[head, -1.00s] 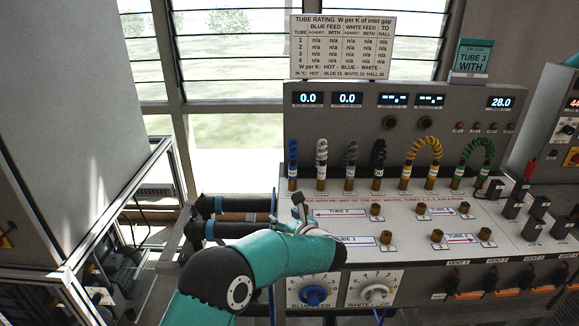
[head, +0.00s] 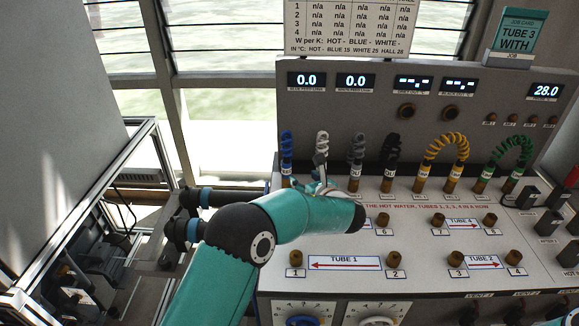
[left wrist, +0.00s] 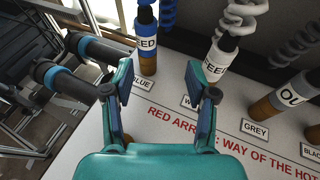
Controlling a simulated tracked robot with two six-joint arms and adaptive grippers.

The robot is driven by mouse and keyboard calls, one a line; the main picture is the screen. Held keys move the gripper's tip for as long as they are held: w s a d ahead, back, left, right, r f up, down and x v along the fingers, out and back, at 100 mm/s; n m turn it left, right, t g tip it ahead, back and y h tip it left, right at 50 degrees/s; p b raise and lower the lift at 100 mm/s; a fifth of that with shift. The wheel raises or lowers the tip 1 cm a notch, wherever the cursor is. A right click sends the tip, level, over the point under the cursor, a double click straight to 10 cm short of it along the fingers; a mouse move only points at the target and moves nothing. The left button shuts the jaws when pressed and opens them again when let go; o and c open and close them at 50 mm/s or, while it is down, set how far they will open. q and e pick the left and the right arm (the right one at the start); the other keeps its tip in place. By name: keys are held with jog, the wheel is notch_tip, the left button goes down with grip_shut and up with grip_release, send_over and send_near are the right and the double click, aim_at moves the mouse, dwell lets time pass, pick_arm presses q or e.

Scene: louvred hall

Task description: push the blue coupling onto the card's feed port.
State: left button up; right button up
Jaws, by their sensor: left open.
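The blue coupling (head: 287,155) stands upright with its blue coiled hose at the left end of the back row. In the left wrist view the coupling (left wrist: 147,42) has a blue band and stands behind a BLUE label. My left gripper (head: 312,175) is open and empty. In the left wrist view its fingers (left wrist: 158,75) are spread, with the coupling beyond them, nearer the left finger, apart from both. The job card (head: 517,35) reads TUBE 3 WITH. A brass port (head: 383,219) shows just right of my arm; the panel left of it is hidden, so I cannot tell which port is feed.
The white coupling (head: 322,150) stands just right of the blue one, close to my right finger in the wrist view. Grey, black, yellow and green hoses follow rightward. Brass ports (head: 396,257) stand up from the front panel. Dark pipe ends (head: 188,232) jut out left.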

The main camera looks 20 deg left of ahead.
aim_at(288, 171)
pick_arm(q)
jog(key=x, duration=0.2)
jog(key=a+x, duration=0.1)
jog(key=x, duration=0.2)
jog(key=s+x, duration=0.1)
jog(key=x, duration=0.2)
jog(key=shift+a+r, duration=0.1)
jog(key=shift+a, duration=0.15)
jog(key=shift+w+a, duration=0.45)
jog(key=shift+w, duration=0.1)
jog(key=shift+f, duration=0.25)
jog(key=shift+b, duration=0.45)
jog(key=shift+r, duration=0.1)
grip_shut()
